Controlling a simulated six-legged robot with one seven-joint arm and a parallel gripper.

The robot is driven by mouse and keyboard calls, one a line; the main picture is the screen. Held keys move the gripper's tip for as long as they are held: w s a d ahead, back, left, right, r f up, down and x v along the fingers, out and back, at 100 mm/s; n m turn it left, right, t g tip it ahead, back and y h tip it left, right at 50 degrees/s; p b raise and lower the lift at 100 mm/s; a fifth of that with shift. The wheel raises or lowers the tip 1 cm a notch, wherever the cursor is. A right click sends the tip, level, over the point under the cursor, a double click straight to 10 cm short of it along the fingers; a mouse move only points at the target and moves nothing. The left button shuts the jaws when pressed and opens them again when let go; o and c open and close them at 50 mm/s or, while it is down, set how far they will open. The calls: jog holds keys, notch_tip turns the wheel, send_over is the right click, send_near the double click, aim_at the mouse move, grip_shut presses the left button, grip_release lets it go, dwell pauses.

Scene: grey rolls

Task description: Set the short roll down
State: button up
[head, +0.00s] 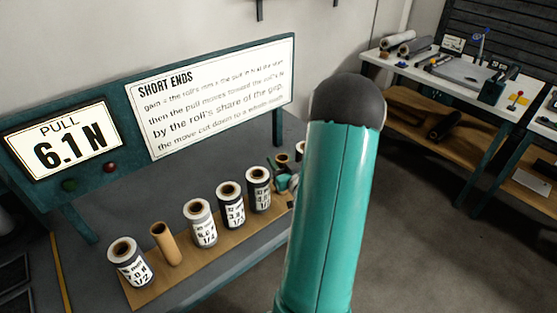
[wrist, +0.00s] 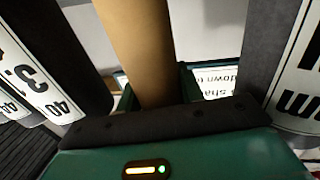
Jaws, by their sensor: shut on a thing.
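My gripper (wrist: 156,92) is shut on a plain brown roll (wrist: 138,45), which stands between its two fingers in the wrist view. In the head view my gripper (head: 284,183) shows as a small teal part just left of my arm, low among the rolls at the right end of the row. A brown-rimmed roll top (head: 282,159) shows just behind it and appears to be the held roll. The foot of the held roll is hidden, so I cannot tell whether it touches the board.
Labelled grey rolls (head: 199,224) and a bare brown tube (head: 166,244) stand along a brown board (head: 185,272) on the bench. In the wrist view, labelled rolls flank closely at left (wrist: 60,60) and right (wrist: 290,70). A display (head: 66,143) reads PULL 6.1 N.

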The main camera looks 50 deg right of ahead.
jog(key=shift+s+f, duration=0.15)
jog(key=shift+s, duration=0.05)
jog(key=o, duration=1.2)
jog(key=shift+w, duration=0.1)
jog(key=shift+r, duration=0.2)
jog(key=v, duration=1.2)
